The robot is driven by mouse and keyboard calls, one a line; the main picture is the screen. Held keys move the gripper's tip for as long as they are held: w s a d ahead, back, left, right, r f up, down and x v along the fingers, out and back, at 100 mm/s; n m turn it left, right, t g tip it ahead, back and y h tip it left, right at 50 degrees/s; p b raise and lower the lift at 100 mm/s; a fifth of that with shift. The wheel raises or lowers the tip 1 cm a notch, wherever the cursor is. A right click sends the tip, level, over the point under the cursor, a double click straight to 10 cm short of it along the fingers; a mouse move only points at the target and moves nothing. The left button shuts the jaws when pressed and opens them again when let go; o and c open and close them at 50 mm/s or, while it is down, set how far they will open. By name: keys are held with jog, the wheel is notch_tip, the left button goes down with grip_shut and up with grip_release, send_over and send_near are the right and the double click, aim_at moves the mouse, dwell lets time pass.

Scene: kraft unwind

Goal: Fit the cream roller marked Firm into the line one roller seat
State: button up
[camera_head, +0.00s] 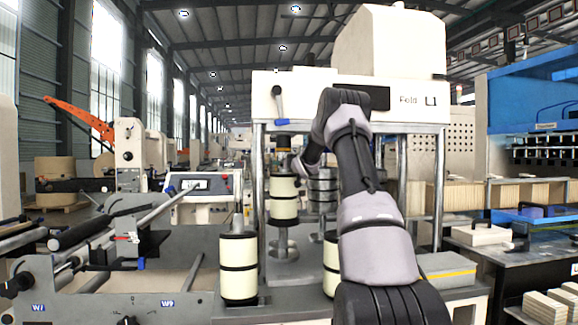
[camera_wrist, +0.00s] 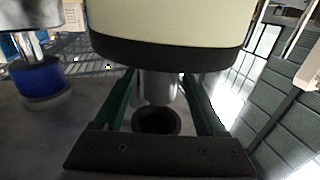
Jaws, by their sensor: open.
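Cream rollers with black end bands stand at the machine marked Fold L1 in the camera_head view: one on a stand (camera_head: 284,209), one at the front left (camera_head: 239,268), and one at the front (camera_head: 330,262) partly behind my arm. No Firm marking is readable. My arm reaches into the machine frame, and my gripper's fingertips are hidden there. In the camera_wrist view my gripper (camera_wrist: 160,92) is open, its green fingers either side of a metal shaft. A cream roller (camera_wrist: 170,22) fills the top of that picture, its black band nearest the fingers. Which seat is line one's is unclear.
The machine's frame posts (camera_head: 438,190) and upper housing (camera_head: 350,98) surround my forearm. A grey roller (camera_head: 322,192) stands behind the cream ones. In the camera_wrist view a post with a blue collar (camera_wrist: 38,78) is at left. A bench with blocks is at right (camera_head: 487,234).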

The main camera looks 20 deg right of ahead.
jog(key=s+a+r+m+g+h, duration=0.15)
jog(key=s+a, duration=0.25)
jog(key=s, duration=0.5)
jog(key=s+a+r+g, duration=0.1)
jog(key=s+a+r, duration=0.15)
jog(key=s, duration=0.55)
jog(key=s+a+r+m+g+h, duration=0.15)
jog(key=s+a, duration=0.25)
jog(key=s, duration=0.5)
jog(key=s+a+f+g+y, duration=0.2)
jog(key=s+a, duration=0.3)
jog(key=s, duration=0.6)
jog(key=s+a+f+g+y, duration=0.1)
jog(key=s+a+f, duration=0.3)
jog(key=s, duration=0.7)
jog(key=s+a+f+m+g+y, duration=0.1)
jog(key=s+a+f+g, duration=0.3)
jog(key=s, duration=0.7)
jog(key=shift+s+a+y, duration=0.3)
jog(key=shift+a+y, duration=0.5)
jog(key=shift+a, duration=0.1)
jog(key=shift+f, duration=0.1)
